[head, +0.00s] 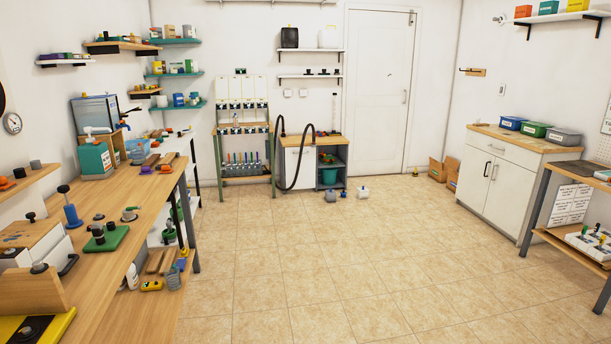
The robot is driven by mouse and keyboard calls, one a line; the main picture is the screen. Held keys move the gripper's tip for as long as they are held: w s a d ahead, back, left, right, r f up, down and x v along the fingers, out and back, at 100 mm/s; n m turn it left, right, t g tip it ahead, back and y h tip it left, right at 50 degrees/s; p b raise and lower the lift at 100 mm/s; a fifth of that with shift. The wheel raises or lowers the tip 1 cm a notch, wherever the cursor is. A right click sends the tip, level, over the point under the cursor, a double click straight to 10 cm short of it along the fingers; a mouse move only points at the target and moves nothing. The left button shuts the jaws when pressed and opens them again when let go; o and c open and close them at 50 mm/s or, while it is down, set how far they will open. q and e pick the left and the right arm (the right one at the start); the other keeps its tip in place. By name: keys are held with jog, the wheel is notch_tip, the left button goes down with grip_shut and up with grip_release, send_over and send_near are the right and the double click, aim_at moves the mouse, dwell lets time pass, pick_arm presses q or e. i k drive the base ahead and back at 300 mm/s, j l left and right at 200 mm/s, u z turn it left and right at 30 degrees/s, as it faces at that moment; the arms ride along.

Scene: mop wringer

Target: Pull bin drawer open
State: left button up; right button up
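I cannot tell for certain which front is the bin drawer. A small white cabinet front (297,165) under a wooden top stands at the back wall, left of the door, and looks shut. A black hose loops in front of it and hides part of it. A larger white cabinet (491,182) stands at the right wall, with dark vertical handles on its closed doors. Neither of my grippers is in view.
A long wooden workbench (125,220) with tools runs along the left. A metal-legged table (560,200) stands at the right. Small containers (330,196) and cardboard boxes (445,170) sit on the floor at the back. The tiled floor (350,260) between is clear.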

aim_at(307, 176)
jog(key=i, duration=6.4)
